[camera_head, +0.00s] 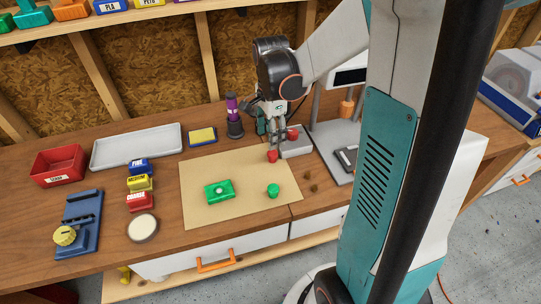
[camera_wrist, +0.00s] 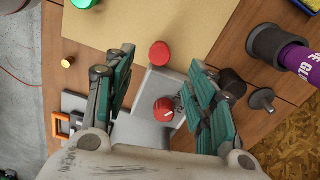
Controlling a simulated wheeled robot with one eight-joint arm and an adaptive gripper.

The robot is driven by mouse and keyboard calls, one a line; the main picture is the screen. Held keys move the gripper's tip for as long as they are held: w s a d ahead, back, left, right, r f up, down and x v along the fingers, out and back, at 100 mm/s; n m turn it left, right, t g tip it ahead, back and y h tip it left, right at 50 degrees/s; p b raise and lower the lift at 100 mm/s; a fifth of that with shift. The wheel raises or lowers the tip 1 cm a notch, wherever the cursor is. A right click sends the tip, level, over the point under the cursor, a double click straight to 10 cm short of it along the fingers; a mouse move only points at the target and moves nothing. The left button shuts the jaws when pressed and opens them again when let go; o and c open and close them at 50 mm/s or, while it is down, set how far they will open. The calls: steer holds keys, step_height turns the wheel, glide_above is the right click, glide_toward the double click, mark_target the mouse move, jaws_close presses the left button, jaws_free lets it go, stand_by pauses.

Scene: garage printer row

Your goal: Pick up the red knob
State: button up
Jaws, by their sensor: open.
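My gripper (camera_head: 272,134) is open above the grey block, pointing down. In the wrist view its teal-padded fingers (camera_wrist: 160,68) stand on either side, with both red pieces in the gap and nothing held.
The tan mat (camera_head: 235,213) holds a green block (camera_head: 219,192) and a green knob (camera_head: 273,190). A purple bottle (camera_head: 232,106) in a dark holder stands close left of my gripper. A printer (camera_head: 335,150) stands right.

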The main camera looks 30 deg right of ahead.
mark_target(273, 153)
step_height(273, 153, down, 3)
steer(key=shift+r+b, duration=0.1)
steer(key=shift+b, duration=0.2)
steer(key=shift+d+f+b, duration=0.2)
steer(key=shift+f+b, duration=0.4)
steer(key=shift+f, duration=0.75)
steer(key=shift+d+f+b, duration=0.15)
steer(key=shift+f+b, duration=0.4)
steer(key=shift+f, duration=0.75)
steer(key=shift+c, duration=0.3)
steer(key=c, duration=0.9)
